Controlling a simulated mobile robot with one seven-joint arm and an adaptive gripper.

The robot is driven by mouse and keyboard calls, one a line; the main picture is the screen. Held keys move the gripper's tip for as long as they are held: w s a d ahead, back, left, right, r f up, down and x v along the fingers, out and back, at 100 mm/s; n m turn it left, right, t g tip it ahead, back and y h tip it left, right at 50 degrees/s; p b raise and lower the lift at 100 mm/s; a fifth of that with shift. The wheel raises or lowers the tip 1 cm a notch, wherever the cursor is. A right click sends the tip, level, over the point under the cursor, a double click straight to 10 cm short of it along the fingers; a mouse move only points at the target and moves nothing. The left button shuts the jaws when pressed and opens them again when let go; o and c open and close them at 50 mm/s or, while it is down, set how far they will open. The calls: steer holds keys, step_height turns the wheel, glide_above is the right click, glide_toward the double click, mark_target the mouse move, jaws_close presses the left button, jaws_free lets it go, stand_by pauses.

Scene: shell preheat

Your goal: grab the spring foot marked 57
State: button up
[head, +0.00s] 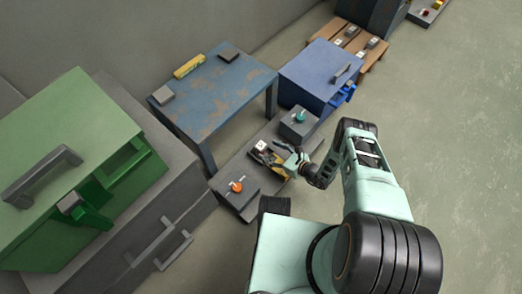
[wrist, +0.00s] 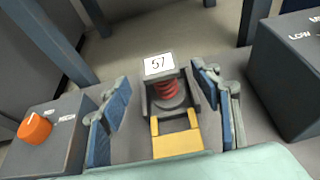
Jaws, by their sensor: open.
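The spring foot marked 57 (wrist: 168,86) stands in the middle of the wrist view, with a white label, a red coil and a dark grey frame. It also shows small in the head view (head: 261,147), on the low grey bench beside my gripper. My gripper (wrist: 165,115) is open, with one blue-padded finger on each side of the foot. The fingers look apart from it. A yellow forked piece (wrist: 178,142) lies in front of the foot, nearer the palm. In the head view my gripper (head: 277,161) partly covers this spot.
A grey box with an orange knob (wrist: 36,130) stands to the left, and a grey box with a teal knob (head: 299,118) to the right. A worn blue table (head: 215,95) stands behind. A green cabinet (head: 80,150) is at left, a blue one (head: 318,70) beyond.

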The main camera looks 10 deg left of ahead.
mark_target(262, 146)
steer(key=b+x, duration=0.1)
steer(key=x, duration=0.2)
steer(key=shift+w+a+f, duration=0.1)
steer(key=shift+a+f, duration=0.1)
steer(key=shift+a, duration=0.05)
steer(key=shift+w+a+b, duration=0.25)
steer(key=shift+a+b, duration=0.05)
steer(key=shift+a, duration=0.1)
steer(key=shift+c, duration=0.4)
steer(key=c, duration=1.3)
steer(key=shift+c, duration=0.7)
